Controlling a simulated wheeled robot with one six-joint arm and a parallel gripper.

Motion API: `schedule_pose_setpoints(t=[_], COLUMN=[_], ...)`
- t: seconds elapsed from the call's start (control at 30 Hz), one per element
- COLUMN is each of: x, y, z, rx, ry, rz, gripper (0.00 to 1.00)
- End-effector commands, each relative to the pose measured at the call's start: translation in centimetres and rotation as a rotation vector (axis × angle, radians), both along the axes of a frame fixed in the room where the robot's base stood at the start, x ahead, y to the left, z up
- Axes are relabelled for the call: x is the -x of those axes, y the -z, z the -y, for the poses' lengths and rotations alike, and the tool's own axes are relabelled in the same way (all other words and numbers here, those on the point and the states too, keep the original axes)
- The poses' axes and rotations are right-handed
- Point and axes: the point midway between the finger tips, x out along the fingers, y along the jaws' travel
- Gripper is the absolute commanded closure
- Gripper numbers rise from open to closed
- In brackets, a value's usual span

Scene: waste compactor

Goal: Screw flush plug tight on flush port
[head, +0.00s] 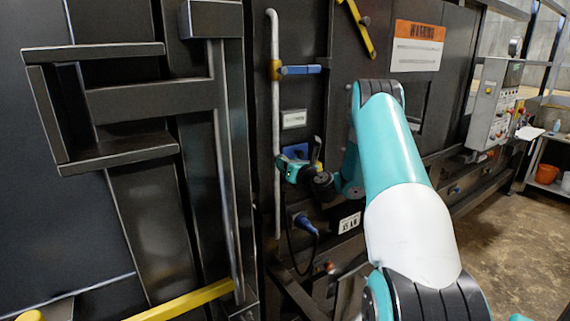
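My arm reaches from the lower right toward the dark machine wall. My gripper (300,168) is small and partly turned away, close to the wall beside a grey vertical pipe. Its fingertips and anything between them are too small and dark to make out. A blue part (295,151) shows on the wall right behind my gripper, mostly covered by it; I cannot tell if it is the flush port. I cannot pick out the flush plug. Whether the gripper touches the blue part cannot be seen.
The grey pipe (276,130) has a yellow fitting and a blue handle (300,70). A blue connector (305,224) with a hanging dark cable sits below my gripper. A black door latch frame (110,93) stands out at left. A control box (494,104) and open floor are right.

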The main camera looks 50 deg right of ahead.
Motion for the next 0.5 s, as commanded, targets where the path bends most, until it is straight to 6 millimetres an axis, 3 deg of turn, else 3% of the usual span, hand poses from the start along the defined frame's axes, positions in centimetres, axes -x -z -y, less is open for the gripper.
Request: schedule_pose_setpoints(t=[0.03, 0.07, 0.5], x=[0.00, 0.00, 0.00], y=[0.02, 0.02, 0.01], z=[-0.01, -0.01, -0.01], rx=[0.000, 0.000, 0.002], ry=[0.000, 0.000, 0.000], rz=[0.000, 0.000, 0.000], gripper=[0.46, 0.39, 0.44])
